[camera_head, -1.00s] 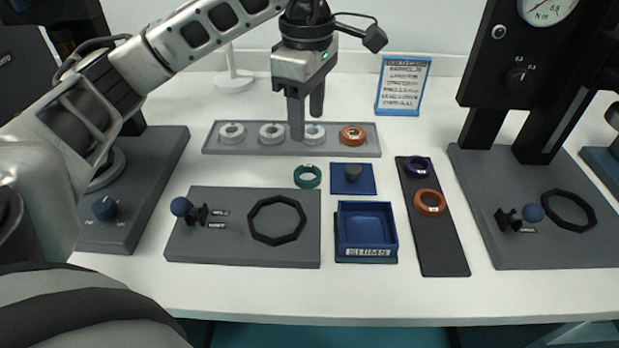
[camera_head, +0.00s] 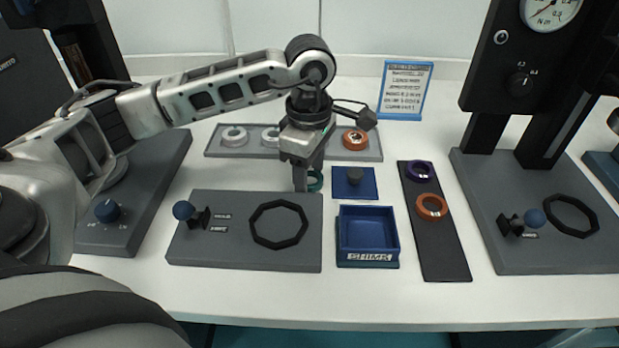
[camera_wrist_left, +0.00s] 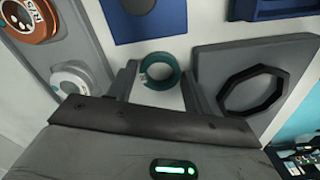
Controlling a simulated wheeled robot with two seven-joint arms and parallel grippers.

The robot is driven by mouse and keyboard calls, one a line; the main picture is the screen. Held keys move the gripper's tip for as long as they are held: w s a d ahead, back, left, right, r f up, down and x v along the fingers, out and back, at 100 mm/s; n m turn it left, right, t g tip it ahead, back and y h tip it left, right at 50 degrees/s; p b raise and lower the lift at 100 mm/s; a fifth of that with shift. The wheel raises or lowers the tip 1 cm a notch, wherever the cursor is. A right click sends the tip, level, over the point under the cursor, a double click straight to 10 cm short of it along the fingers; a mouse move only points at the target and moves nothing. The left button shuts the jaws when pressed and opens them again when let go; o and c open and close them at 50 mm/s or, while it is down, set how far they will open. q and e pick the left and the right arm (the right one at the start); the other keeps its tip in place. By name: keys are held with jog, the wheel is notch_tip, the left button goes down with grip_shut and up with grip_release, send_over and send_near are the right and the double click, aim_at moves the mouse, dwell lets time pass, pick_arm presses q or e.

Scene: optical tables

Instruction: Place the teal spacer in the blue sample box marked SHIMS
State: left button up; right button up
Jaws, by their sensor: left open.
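The teal spacer (camera_head: 315,181) is a ring lying on the white table, partly hidden behind my left gripper in the head view. My left gripper (camera_head: 305,184) is open and points down at it. In the left wrist view the teal spacer (camera_wrist_left: 160,71) shows between the two spread fingers of the left gripper (camera_wrist_left: 158,85), with a gap on each side. The blue sample box (camera_head: 367,254) marked SHIMS stands in front and to the right, open at the top and empty. My right gripper is not in view.
A grey tray (camera_head: 214,150) behind holds white rings and an orange one (camera_head: 355,139). A blue plate (camera_head: 366,190) with a dark knob lies right of the spacer. A dark strip (camera_head: 447,250) bears purple and orange rings. A grey fixture plate (camera_head: 200,255) lies in front.

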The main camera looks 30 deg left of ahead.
pick_arm(q)
jog(key=c, duration=0.7)
jog(key=shift+r, duration=0.1)
jog(key=shift+r, duration=0.25)
notch_tip(320, 180, up, 2)
jog(key=shift+r, duration=0.1)
jog(key=s+d+r, duration=0.6)
jog(key=s+r, duration=0.4)
jog(key=s, duration=0.2)
jog(key=shift+s+d, duration=0.15)
jog(key=shift+s, duration=0.15)
